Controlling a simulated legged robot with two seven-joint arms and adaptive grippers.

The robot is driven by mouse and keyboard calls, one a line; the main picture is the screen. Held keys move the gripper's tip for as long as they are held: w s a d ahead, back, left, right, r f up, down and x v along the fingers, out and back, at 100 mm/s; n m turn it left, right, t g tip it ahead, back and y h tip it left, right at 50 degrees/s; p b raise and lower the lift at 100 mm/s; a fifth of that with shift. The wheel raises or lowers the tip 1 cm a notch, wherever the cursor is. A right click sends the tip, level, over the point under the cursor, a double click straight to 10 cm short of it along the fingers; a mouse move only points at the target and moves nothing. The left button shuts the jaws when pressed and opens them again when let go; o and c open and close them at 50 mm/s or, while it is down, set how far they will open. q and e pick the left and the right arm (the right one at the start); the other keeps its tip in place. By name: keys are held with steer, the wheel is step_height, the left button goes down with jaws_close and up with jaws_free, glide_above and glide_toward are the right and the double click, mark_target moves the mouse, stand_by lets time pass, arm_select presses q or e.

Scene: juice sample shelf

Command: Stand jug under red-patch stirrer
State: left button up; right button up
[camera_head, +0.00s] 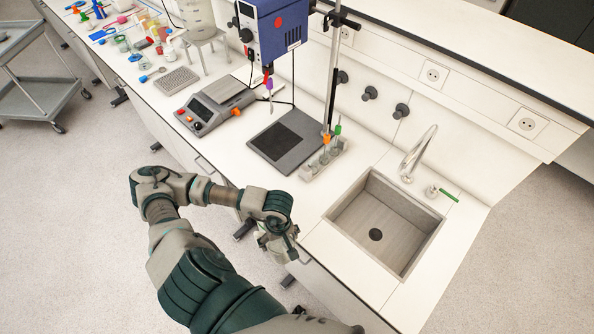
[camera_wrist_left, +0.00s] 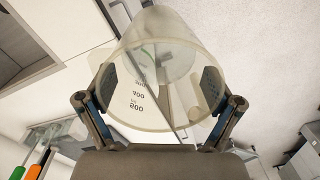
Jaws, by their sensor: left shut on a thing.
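A clear, graduated jug (camera_wrist_left: 150,75) fills the upper middle of the left wrist view. My left gripper (camera_wrist_left: 158,90) is shut on it, with one finger on each side of its wall. In the head view my left gripper (camera_head: 280,243) is in front of the counter's front edge, left of the sink; the jug is hard to make out there. The stirrer (camera_head: 275,35) is a blue box with a red round patch, mounted on a stand at the back. Its shaft hangs down with a purple piece on it. The stand's dark base plate (camera_head: 260,162) lies empty on the counter. My right gripper is not in view.
A rack (camera_head: 313,168) with orange- and green-topped items stands right of the plate, by the stand rod (camera_head: 334,70). A sink (camera_head: 350,208) with a tap lies further right. A hotplate device (camera_head: 215,105) is to the left. Clear counter lies in front of the plate.

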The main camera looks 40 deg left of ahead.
arm_select(q)
steer(key=w+d+b, duration=0.3)
steer(key=d+b, duration=0.2)
steer(key=b, duration=0.4)
steer(key=shift+m, duration=0.3)
steer(key=w+a+f+p, duration=0.1)
steer(key=w+a, duration=0.2)
steer(key=w, duration=0.1)
steer(key=w+a+f+p, duration=0.1)
steer(key=w+a+f, duration=0.1)
steer(key=w+a, duration=0.1)
steer(key=w+a+f+p, duration=0.2)
steer(key=w+a, duration=0.1)
steer(key=w, duration=0.2)
steer(key=shift+w+a, duration=0.2)
steer(key=shift+w, duration=0.1)
steer(key=o, duration=1.5)
steer(key=shift+f, duration=0.1)
step_height(320, 180, up, 12)
steer(key=shift+w+r+b, duration=0.1)
steer(key=shift+w+b, duration=0.05)
steer(key=shift+b, duration=0.9)
